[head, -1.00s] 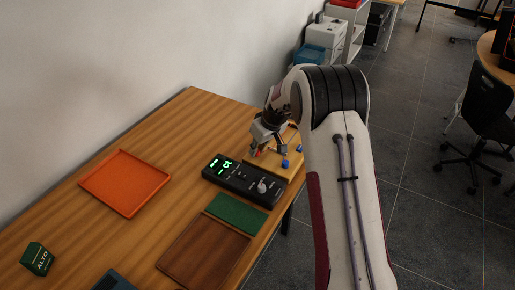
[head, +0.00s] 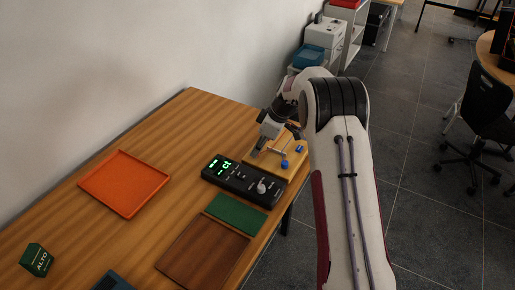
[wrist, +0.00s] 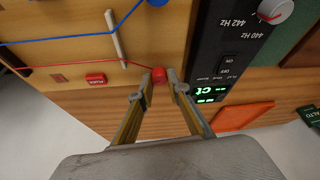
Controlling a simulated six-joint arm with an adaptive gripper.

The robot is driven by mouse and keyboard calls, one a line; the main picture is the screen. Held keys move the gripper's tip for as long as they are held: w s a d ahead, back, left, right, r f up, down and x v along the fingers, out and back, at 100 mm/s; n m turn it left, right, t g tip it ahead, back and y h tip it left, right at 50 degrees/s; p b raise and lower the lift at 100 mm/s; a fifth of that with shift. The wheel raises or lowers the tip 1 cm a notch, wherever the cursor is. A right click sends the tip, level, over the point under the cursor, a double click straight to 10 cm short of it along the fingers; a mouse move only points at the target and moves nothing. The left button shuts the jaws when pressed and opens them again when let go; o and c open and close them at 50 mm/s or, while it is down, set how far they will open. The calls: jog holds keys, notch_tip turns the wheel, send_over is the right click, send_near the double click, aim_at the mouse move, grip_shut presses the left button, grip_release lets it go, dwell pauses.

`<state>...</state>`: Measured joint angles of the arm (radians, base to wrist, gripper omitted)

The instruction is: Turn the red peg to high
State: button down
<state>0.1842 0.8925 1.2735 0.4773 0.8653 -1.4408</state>
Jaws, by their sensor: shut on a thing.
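The red peg (wrist: 159,74) sits at the edge of a wooden string board (wrist: 165,35) in the wrist view, with a red string running to it. My gripper (wrist: 160,84) has its two fingertips closed around the peg. In the head view my gripper (head: 256,152) reaches down to the left end of the board (head: 273,168), and the peg is hidden behind it. A blue peg (head: 284,164) stands apart on the board. A black tuner (head: 240,183) beside the board has a lit green display, upside down in the wrist view (wrist: 207,93). I cannot read a "high" mark.
A red button (wrist: 95,79) is on the board near a bar under the strings (wrist: 116,38). An orange tray (head: 125,183), a green mat (head: 237,214), a brown tray (head: 203,250) and a green ALTO box (head: 37,259) lie on the table. The table's back left is clear.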

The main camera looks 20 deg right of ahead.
jog(key=shift+s+f+n, duration=0.1)
jog(key=shift+f+n, duration=0.05)
jog(key=shift+n, duration=0.35)
jog(key=c, duration=1.9)
grip_release()
jog(key=shift+v, duration=0.85)
jog(key=shift+s+d+r, duration=0.15)
jog(key=shift+d+r, duration=0.4)
jog(key=shift+r, duration=0.15)
jog(key=s+d, duration=0.2)
jog(key=d, duration=0.1)
jog(key=s+d, duration=0.1)
jog(key=d, duration=0.2)
jog(key=s+d, duration=0.2)
jog(key=d, duration=0.1)
jog(key=shift+s+d+f, duration=0.1)
jog(key=shift+s+d, duration=0.25)
jog(key=shift+d, duration=0.05)
